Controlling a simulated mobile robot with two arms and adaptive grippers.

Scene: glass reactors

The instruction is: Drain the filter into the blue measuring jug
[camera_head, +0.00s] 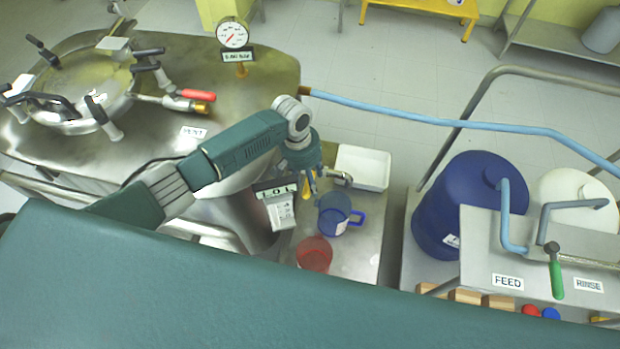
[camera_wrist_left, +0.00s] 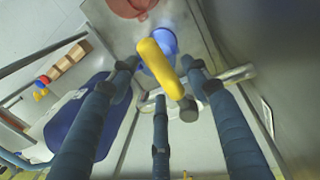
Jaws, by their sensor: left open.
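The steel filter vessel (camera_head: 262,85) stands at the left, with a clamped round lid. Low on its right side is an outlet pipe (camera_head: 341,177) with a yellow valve handle (camera_head: 311,186). The handle shows large in the left wrist view (camera_wrist_left: 160,65). My left gripper (camera_head: 312,172) is open above it, its fingers (camera_wrist_left: 162,75) spread around the handle; I cannot tell whether they touch it. The blue measuring jug (camera_head: 333,213) stands upright on the steel bench below the outlet, handle to the right; the handle partly covers it in the wrist view (camera_wrist_left: 166,38). My right gripper is not in view.
A red jug (camera_head: 314,254) stands nearer on the bench. A white tray (camera_head: 363,168) lies behind the outlet. A blue drum (camera_head: 465,205) and the FEED and RINSE panel (camera_head: 480,250) are at the right. A blue hose (camera_head: 430,119) crosses behind.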

